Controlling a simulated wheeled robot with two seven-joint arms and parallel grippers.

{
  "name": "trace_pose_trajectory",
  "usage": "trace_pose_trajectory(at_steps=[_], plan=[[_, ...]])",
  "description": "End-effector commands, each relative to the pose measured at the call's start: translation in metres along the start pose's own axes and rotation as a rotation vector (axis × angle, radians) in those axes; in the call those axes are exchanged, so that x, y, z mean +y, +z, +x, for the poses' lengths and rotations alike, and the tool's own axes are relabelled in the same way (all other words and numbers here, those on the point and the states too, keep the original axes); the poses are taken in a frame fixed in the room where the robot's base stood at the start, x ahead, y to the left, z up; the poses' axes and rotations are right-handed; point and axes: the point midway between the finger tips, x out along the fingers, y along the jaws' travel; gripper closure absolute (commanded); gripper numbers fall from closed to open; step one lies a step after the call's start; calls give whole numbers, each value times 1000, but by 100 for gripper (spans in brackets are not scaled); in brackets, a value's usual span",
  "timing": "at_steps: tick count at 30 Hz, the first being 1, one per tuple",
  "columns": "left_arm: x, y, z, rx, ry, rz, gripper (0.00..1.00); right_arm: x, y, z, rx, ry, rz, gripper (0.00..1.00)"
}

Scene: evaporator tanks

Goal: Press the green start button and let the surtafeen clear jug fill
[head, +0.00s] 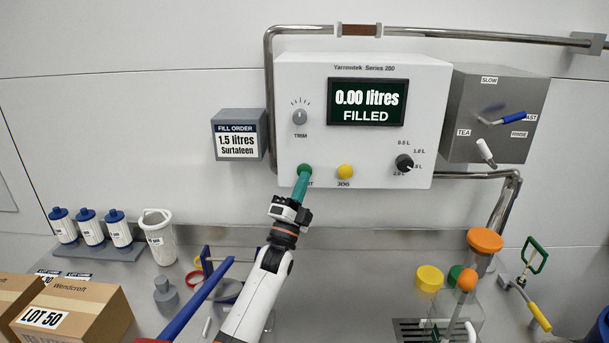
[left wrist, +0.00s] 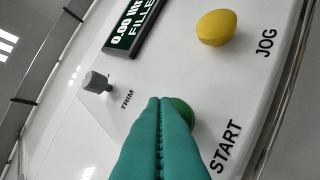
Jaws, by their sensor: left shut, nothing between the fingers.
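The green start button (head: 306,167) is at the lower left of the white control panel (head: 300,85), partly hidden by my left gripper. My left gripper (head: 303,174) is shut with nothing in it. In the left wrist view its teal fingertips (left wrist: 161,100) overlap the green button (left wrist: 183,110) above the START label; I cannot tell whether they touch it. The display (head: 367,103) reads 0.00 litres FILLED. A clear jug (head: 458,318) stands at the lower right, near the drain grate; its contents are unclear. My right gripper is not in view.
A yellow JOG button (head: 345,172) is right of START. A black volume dial (head: 404,162) and TRIM knob (head: 300,116) are nearby. The fill order sign (head: 237,142) reads 1.5 litres Surtafeen. A grey valve box (head: 497,110) has two levers. Boxes (head: 80,305) and bottles (head: 90,228) stand left.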

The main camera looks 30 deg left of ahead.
Motion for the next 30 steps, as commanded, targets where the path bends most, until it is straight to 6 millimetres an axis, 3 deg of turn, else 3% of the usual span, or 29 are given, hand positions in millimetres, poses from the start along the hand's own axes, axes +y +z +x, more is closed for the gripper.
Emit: trace_pose_trajectory(at_steps=[30], plan=[[-4,-4,6,0,0,0,100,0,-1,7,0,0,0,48]])
